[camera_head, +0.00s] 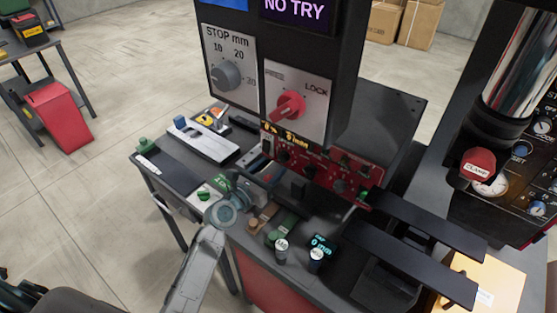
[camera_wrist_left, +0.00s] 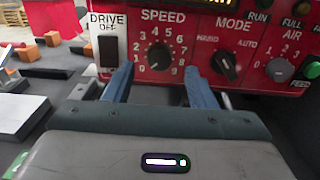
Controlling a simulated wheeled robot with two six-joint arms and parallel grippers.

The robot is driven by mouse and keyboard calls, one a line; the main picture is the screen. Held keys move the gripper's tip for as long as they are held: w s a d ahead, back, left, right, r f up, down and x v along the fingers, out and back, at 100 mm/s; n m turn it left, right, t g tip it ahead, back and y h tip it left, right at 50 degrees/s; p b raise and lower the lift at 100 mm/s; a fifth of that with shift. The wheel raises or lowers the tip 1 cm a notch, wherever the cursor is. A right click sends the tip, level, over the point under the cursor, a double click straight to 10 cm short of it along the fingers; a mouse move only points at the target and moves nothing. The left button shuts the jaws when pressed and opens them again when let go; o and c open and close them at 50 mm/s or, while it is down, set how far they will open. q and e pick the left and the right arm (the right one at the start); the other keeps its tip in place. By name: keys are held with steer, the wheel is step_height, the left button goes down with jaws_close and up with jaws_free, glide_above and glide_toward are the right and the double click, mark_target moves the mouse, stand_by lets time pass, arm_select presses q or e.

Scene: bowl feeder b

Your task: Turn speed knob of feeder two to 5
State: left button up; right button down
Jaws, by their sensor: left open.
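A red control panel (camera_head: 325,168) sits low on the front of the dark machine in the head view. In the left wrist view, its black SPEED knob (camera_wrist_left: 159,56) stands in the upper middle, inside a ring of white numerals. I cannot tell surely which numeral the knob points at. My left gripper (camera_head: 252,186) is in front of the panel's left part. In the left wrist view, its two blue fingers (camera_wrist_left: 159,78) are open, one on each side below the knob, with nothing held. No feeder number is readable. My right gripper is not in view.
A black DRIVE switch (camera_wrist_left: 109,46) is left of the knob and a MODE knob (camera_wrist_left: 224,66) right of it.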

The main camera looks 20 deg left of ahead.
mark_target(282, 159)
arm_select(q)
steer(key=shift+x, duration=2.1)
steer(key=c, duration=1)
